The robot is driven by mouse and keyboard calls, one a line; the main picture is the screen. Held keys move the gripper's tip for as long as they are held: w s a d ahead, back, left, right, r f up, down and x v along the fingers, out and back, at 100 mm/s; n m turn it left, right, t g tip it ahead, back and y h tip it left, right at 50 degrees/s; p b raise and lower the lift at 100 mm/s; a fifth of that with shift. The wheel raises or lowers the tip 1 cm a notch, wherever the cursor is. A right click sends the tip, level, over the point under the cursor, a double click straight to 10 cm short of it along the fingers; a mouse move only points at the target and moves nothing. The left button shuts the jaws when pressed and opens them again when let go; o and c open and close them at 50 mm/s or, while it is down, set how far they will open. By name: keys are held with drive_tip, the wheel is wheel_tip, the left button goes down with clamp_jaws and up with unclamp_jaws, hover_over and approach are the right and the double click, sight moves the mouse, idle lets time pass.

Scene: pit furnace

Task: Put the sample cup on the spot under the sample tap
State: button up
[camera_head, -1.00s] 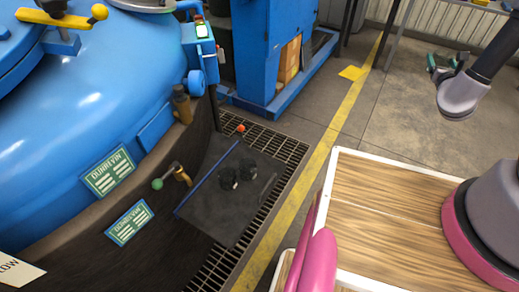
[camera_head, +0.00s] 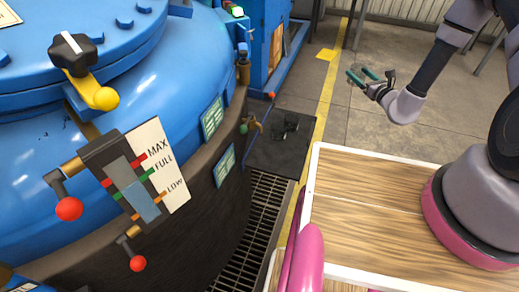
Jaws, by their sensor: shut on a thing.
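The brass sample tap (camera_head: 254,124) with a green knob sticks out of the dark base wall of the blue vessel. A dark flat plate (camera_head: 280,160) lies at floor level under and beside it. My gripper (camera_head: 359,76) is at the upper right, out over the floor, well to the right of the tap and apart from it. Its teal fingers are shut on a small, faint, see-through thing, which looks like the sample cup, though its outline is too small to be sure. Two dark round things (camera_head: 285,128) stand on the plate near the tap.
A level gauge (camera_head: 135,185) with red-knobbed valves and a yellow-handled clamp (camera_head: 90,85) are on the blue vessel (camera_head: 180,80) at left. A floor grating (camera_head: 255,215) runs along its base. A wooden deck (camera_head: 375,205) fills the lower right.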

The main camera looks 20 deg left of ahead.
drive_tip(key=s+a+f+n+g+y, duration=0.6)
drive_tip(key=s+a+f, duration=0.3)
drive_tip(key=f, duration=0.3)
drive_tip(key=shift+s+a+g, duration=0.25)
drive_tip(key=shift+a+g, duration=0.35)
drive_tip(key=shift+g, duration=0.3)
drive_tip(key=s+a+f+n+g, duration=0.1)
drive_tip(key=s+f+n+g, duration=0.1)
drive_tip(key=s+f, duration=0.1)
drive_tip(key=s+a+f+n+g+y, duration=0.1)
drive_tip(key=s+f+n+g, duration=0.1)
drive_tip(key=s+f+g, duration=0.1)
drive_tip(key=s+a+f+n+g, duration=0.1)
drive_tip(key=s+f+g, duration=0.2)
drive_tip(key=s, duration=0.2)
drive_tip(key=shift+s+f+n+y, duration=0.2)
drive_tip(key=shift+f+n+y, duration=0.1)
drive_tip(key=shift+n, duration=0.1)
drive_tip(key=shift+g, duration=0.3)
drive_tip(key=a, duration=0.5)
drive_tip(key=s+a, duration=0.1)
drive_tip(key=a, duration=1.1)
drive_tip(key=shift+s+a+f, duration=0.15)
drive_tip(key=shift+s+a, duration=0.05)
drive_tip(key=shift+s, duration=0.15)
drive_tip(key=shift+a+f, duration=0.15)
drive_tip(key=shift+f, duration=0.75)
drive_tip(key=shift+a+f, duration=0.1)
drive_tip(key=shift+f, duration=0.75)
